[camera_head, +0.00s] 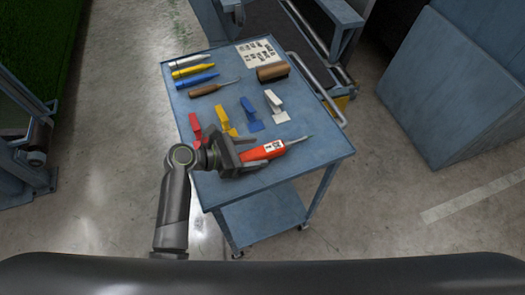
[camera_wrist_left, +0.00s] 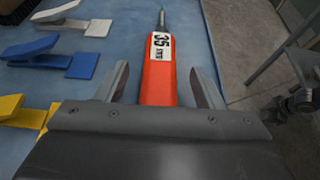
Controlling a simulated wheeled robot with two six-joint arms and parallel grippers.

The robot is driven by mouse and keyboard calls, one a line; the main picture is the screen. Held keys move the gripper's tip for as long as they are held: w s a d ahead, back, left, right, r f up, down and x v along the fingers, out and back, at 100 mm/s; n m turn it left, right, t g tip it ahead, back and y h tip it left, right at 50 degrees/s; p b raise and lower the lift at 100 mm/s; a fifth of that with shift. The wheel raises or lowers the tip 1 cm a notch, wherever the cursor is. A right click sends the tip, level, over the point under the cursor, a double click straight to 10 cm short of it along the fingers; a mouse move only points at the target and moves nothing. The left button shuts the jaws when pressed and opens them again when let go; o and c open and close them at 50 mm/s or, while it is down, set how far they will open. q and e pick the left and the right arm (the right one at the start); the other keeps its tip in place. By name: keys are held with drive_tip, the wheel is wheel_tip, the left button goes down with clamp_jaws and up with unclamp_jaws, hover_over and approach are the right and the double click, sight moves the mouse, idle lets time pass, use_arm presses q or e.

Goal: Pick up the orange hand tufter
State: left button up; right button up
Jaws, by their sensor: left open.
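The orange hand tufter (camera_head: 264,150) lies on the blue cart top (camera_head: 310,150) near its front edge, its thin metal tip pointing right. In the left wrist view the orange tufter (camera_wrist_left: 159,72) has a white label reading 35 and points away from me. My left gripper (camera_head: 246,152) is at the handle end of the tufter. In the left wrist view its two fingers (camera_wrist_left: 160,88) are open, one on each side of the orange body, with visible gaps. The handle's near end is hidden behind the gripper body. My right gripper is not in view.
Red (camera_head: 196,128), yellow (camera_head: 225,120), blue (camera_head: 251,115) and white (camera_head: 276,105) clip-like pieces lie beyond the gripper. Several pen-shaped tools, a brown-handled awl (camera_head: 214,87), a brown roll (camera_head: 273,72) and a printed sheet (camera_head: 258,52) lie farther back. The cart's front right corner is clear.

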use_arm(q)
clamp_jaws()
idle(0.4)
drive_tip(key=shift+r, duration=0.15)
drive_tip(key=shift+r, duration=0.35)
wheel_tip(320, 180, up, 8)
drive_tip(key=shift+r, duration=0.1)
drive_tip(key=f+b, duration=0.1)
drive_tip(key=f, duration=0.2)
drive_tip(key=f+b, duration=0.2)
drive_tip(key=f, duration=0.1)
drive_tip(key=f+b, duration=0.2)
drive_tip(key=f, duration=0.1)
drive_tip(key=shift+s+a, duration=0.2)
drive_tip(key=shift+s, duration=0.1)
